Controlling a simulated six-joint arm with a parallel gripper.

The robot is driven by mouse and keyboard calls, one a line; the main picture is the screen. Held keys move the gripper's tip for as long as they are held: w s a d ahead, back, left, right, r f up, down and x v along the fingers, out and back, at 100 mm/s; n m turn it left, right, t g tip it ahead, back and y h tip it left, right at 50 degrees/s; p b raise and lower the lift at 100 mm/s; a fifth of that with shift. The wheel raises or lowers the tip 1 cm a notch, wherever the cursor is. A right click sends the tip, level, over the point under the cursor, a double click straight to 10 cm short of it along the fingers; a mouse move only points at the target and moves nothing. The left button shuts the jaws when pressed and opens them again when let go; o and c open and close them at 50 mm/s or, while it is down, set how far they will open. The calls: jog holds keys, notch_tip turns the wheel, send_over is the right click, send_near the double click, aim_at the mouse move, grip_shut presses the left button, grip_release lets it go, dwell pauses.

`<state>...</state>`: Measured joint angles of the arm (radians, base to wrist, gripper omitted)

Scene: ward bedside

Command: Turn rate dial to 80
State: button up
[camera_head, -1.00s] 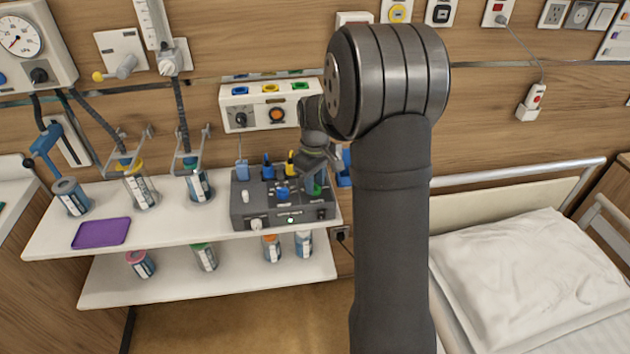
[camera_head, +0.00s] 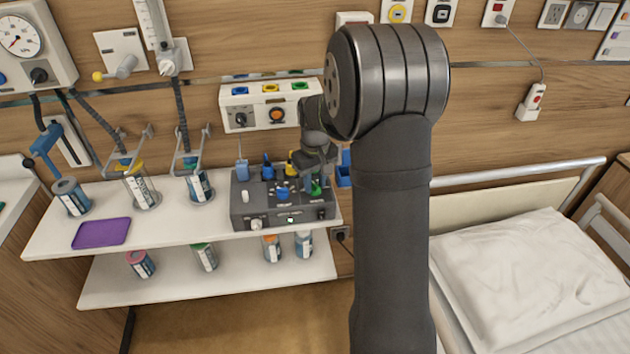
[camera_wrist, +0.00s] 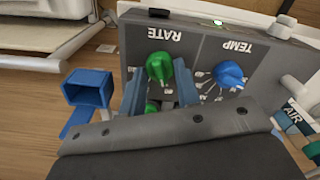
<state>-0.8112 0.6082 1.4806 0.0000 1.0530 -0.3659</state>
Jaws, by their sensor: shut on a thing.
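The grey console (camera_head: 262,212) stands on the upper white shelf. Its green rate dial (camera_head: 316,189) is at the right of its top, partly hidden by my gripper (camera_head: 317,172). In the wrist view the picture is upside down, and the green rate dial (camera_wrist: 159,66) shows under the label RATE. The blue fingers of my gripper (camera_wrist: 160,88) are on both sides of the dial, shut on it. The scale numbers around it are mostly hidden, so I cannot read its setting. The blue temp dial (camera_wrist: 228,74) is beside it, apart from the fingers.
A blue open holder (camera_wrist: 90,88) is close beside the console. Blue and yellow connectors stand at the console's back. Several labelled jars and a purple tray (camera_head: 101,233) are on the shelves to the left. A bed (camera_head: 520,270) is at the right.

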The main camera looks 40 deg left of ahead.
aim_at(315, 185)
jog(key=o, duration=1)
jog(key=shift+c, duration=0.2)
notch_tip(315, 185, up, 17)
jog(key=shift+r, duration=0.2)
notch_tip(315, 185, down, 18)
jog(key=shift+r, duration=0.25)
jog(key=shift+r, duration=0.1)
dwell(0.4)
